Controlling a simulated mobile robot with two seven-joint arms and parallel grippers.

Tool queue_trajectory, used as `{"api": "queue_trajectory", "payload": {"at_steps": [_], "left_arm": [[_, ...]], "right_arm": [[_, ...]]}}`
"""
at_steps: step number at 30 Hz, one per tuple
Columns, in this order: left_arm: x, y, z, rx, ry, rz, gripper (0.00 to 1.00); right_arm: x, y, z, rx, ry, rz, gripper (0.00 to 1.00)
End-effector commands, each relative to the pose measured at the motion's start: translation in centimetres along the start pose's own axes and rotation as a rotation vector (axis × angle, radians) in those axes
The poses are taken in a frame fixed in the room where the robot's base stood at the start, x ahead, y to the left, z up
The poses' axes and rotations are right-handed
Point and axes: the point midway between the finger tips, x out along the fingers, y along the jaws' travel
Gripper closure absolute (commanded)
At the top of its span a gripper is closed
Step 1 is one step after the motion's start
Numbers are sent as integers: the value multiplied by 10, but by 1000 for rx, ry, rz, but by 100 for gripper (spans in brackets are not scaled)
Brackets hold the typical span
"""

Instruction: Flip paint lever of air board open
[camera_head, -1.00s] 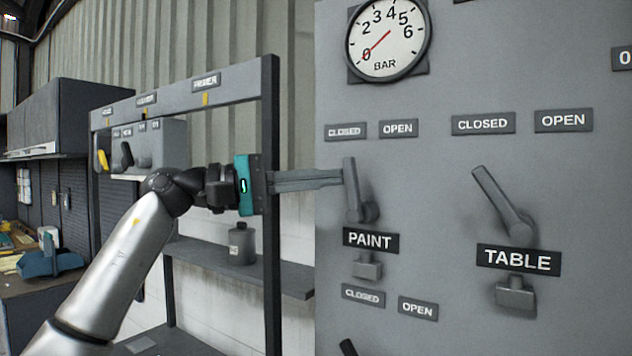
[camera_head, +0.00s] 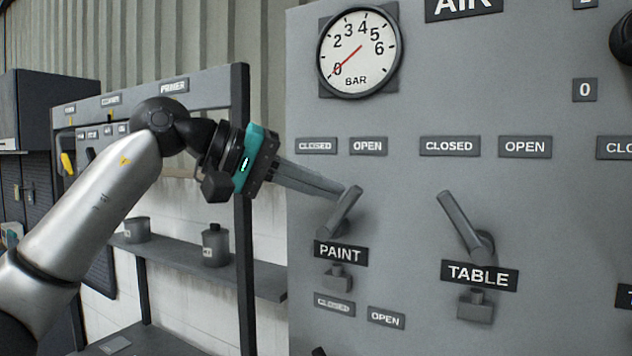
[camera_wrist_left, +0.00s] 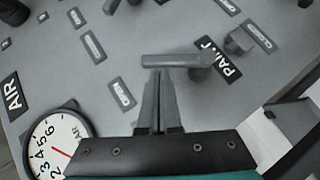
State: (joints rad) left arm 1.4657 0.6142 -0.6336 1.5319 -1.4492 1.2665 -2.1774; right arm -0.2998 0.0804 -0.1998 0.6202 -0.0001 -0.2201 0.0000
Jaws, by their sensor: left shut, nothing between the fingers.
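The air board (camera_head: 410,200) is a grey panel on the right of the head view. Its paint lever (camera_head: 346,211) stands above the PAINT label (camera_head: 341,253), with its upper end tilted right toward the OPEN sign (camera_head: 368,146). My left gripper (camera_head: 338,192) is shut and empty, its fingertips at the left side of the lever, seemingly touching it. In the left wrist view the shut fingers (camera_wrist_left: 158,78) reach up to the lever's handle (camera_wrist_left: 172,61). My right gripper is not in view.
The table lever (camera_head: 462,222) to the right leans left toward its CLOSED sign (camera_head: 449,146). A pressure gauge (camera_head: 359,52) sits above, its needle near 0. A dark frame with a shelf (camera_head: 200,262) holding cans stands left of the board.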

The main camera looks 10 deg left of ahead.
Motion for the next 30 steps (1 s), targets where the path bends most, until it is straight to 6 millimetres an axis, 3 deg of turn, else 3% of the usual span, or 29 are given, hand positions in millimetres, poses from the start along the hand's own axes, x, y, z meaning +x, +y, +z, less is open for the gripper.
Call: {"api": "queue_trajectory", "payload": {"at_steps": [22,26,30], "left_arm": [[-1,1,1,-3,2,1,100],[-15,0,1,-3,5,2,100],[-45,-1,1,-2,7,1,100]], "right_arm": [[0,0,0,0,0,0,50],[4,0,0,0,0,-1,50],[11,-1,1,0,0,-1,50]]}}
